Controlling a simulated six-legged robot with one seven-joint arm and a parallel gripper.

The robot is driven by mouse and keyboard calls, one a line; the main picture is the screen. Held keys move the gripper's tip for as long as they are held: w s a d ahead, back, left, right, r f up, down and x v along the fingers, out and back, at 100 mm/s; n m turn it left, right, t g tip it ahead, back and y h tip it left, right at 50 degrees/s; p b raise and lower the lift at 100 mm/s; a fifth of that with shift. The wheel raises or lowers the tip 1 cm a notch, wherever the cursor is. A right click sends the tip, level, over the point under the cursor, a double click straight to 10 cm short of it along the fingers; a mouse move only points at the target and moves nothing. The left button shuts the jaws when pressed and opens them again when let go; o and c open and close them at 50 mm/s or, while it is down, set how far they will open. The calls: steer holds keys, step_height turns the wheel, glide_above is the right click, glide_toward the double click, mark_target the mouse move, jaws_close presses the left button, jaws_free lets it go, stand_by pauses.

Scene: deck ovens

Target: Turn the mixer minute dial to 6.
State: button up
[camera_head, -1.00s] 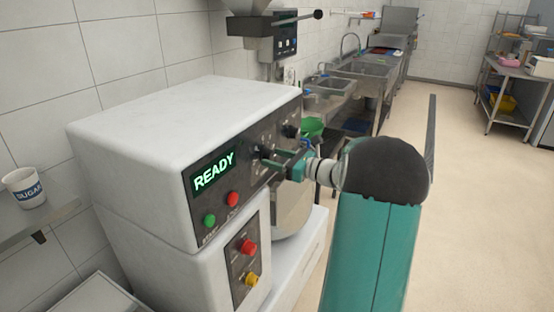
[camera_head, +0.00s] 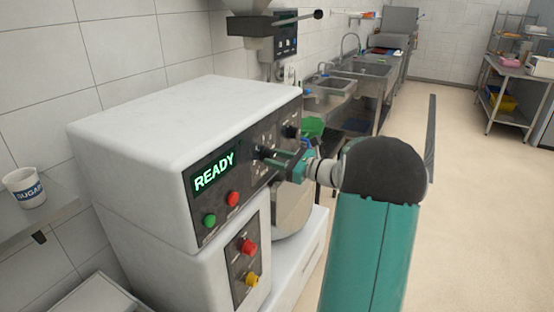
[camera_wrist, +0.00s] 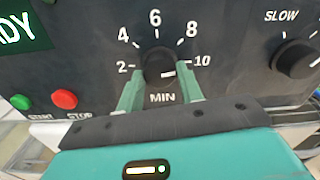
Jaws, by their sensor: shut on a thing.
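The mixer minute dial (camera_wrist: 159,62) is a round black knob above the MIN label on the dark control panel, with 2, 4, 6, 8 and 10 printed around it. Its short white mark lies on the right of its face and seems to point right, toward the 10 side. My gripper (camera_wrist: 160,78) is shut on the dial, with one green finger at its left and one at its right. In the head view my gripper (camera_head: 279,158) reaches the mixer panel (camera_head: 230,172) from the right; the dial is mostly hidden there by the fingers.
A speed knob (camera_wrist: 296,59) marked SLOW is right of the dial. The green START button (camera_wrist: 21,102) and red STOP button (camera_wrist: 64,99) are at the left. The mixer display (camera_head: 214,171) reads READY. A sugar cup (camera_head: 24,188) stands on a shelf at the left.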

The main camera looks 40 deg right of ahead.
steer(key=n, duration=1.2)
steer(key=shift+d, duration=0.1)
steer(key=shift+n, duration=2.2)
steer(key=shift+r, duration=0.1)
steer(key=o, duration=1)
